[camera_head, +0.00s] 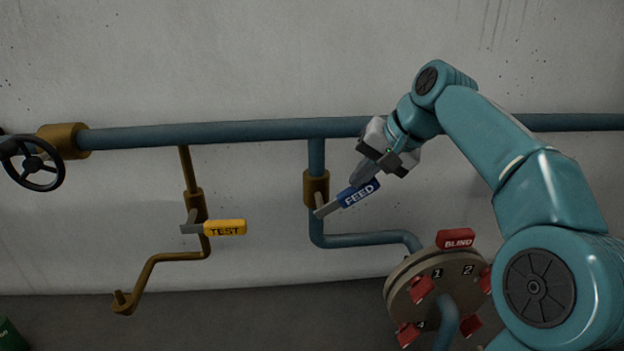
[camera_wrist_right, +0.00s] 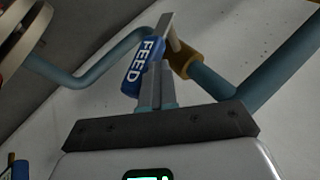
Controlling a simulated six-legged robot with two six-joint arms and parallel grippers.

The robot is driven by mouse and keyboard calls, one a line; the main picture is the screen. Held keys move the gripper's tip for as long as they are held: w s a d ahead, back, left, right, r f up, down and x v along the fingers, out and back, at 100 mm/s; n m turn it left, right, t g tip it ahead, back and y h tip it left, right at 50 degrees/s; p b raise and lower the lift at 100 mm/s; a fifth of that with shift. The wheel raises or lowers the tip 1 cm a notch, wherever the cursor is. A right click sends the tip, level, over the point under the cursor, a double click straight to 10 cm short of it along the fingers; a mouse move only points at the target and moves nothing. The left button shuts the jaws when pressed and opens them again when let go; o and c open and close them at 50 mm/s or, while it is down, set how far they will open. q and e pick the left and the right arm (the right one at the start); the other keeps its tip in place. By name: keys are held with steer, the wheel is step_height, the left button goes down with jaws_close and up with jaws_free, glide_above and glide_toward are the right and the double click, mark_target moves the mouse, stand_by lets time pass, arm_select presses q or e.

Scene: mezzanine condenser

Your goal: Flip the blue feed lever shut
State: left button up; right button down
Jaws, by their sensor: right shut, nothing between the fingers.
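The blue feed lever (camera_head: 358,193) is on a brass valve body (camera_head: 316,187) on the vertical branch pipe. In the head view its handle points right and tilts upward, across the pipe. My right gripper (camera_head: 361,174) is shut and empty, with its fingertips at the upper side of the blue handle. In the right wrist view the shut fingers (camera_wrist_right: 153,90) overlap the lower part of the handle (camera_wrist_right: 143,68); they look to be touching it, but I cannot be sure. My left gripper is not in view.
A yellow TEST lever (camera_head: 224,228) sits on a brass branch to the left. A black handwheel (camera_head: 32,162) is at the far left. The wall between the branches is clear.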

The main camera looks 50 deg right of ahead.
mark_target(374, 192)
steer(key=shift+s+d+f+t+y+b, duration=0.35)
steer(key=shift+s+d+f, duration=0.15)
steer(key=shift+d+f, duration=0.2)
steer(key=shift+a+f+m+t+y+b, duration=0.1)
steer(key=shift+f+m+t+y+b, duration=0.2)
steer(key=shift+f+t+y+b, duration=0.4)
steer(key=shift+b, duration=0.4)
steer(key=shift+d+f+t+y, duration=0.25)
steer(key=shift+f+t, duration=0.05)
steer(key=shift+t, duration=0.05)
steer(key=shift+s+d+f+b, duration=0.35)
steer(key=shift+d+f+b, duration=0.15)
steer(key=shift+w+a+f, duration=0.1)
steer(key=shift+a+f, duration=0.1)
steer(key=shift+f, duration=0.05)
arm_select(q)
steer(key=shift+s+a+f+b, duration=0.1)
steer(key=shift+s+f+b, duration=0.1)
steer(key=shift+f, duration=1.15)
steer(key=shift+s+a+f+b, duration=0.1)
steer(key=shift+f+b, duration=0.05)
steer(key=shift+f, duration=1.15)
arm_select(e)
steer(key=shift+d+f, duration=0.1)
steer(key=shift+f, duration=0.25)
